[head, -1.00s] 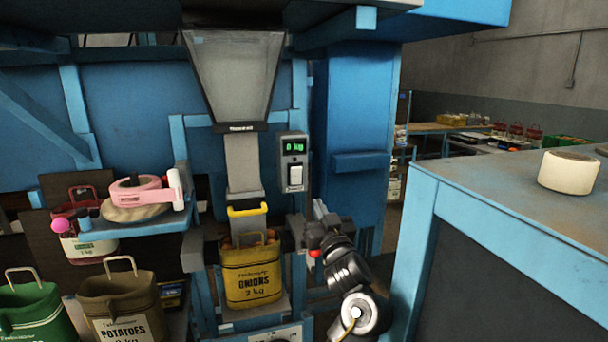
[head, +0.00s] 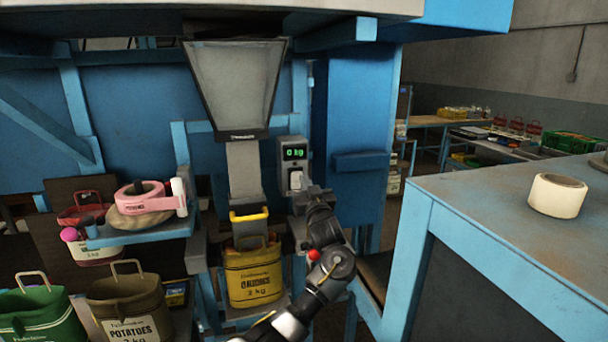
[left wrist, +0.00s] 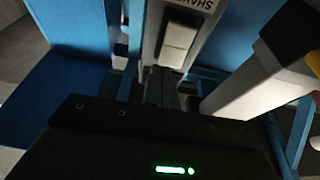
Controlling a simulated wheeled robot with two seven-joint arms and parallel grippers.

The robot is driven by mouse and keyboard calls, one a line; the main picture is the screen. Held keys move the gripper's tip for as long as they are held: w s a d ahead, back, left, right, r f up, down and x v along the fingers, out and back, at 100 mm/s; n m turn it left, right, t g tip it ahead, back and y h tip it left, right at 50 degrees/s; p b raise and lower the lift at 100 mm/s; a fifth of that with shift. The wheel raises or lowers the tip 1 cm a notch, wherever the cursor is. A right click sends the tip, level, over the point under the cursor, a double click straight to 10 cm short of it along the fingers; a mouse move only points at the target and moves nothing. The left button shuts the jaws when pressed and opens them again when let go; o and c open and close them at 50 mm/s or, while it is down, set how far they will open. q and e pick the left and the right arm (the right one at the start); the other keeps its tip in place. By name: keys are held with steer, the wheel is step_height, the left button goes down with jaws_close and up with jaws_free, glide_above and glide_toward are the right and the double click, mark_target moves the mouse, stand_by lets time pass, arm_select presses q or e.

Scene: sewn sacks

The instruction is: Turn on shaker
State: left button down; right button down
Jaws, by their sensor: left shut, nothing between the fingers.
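The shaker switch is a white rocker (head: 296,179) on a grey control box (head: 292,153) with a green display reading 0 kg. In the left wrist view the rocker (left wrist: 178,42) sits on a pale panel with partly visible lettering beside it. My left gripper (head: 303,192) is shut and empty, just below and in front of the rocker, covering its lower part in the head view. Its fingertips (left wrist: 165,88) point at the panel below the rocker in the wrist view; I cannot tell whether they touch it. My right gripper is not in view.
A grey hopper (head: 238,88) hangs left of the box, above a yellow onions sack (head: 253,280). A pink tape dispenser (head: 145,197) sits on a shelf at left, with a potatoes sack (head: 128,305) below. A blue workbench (head: 480,210) stands at right, holding a tape roll (head: 557,196).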

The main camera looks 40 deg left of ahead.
arm_select(q)
steer(key=shift+w+a+r, duration=0.2)
steer(key=shift+w+a, duration=0.2)
steer(key=shift+a, duration=0.2)
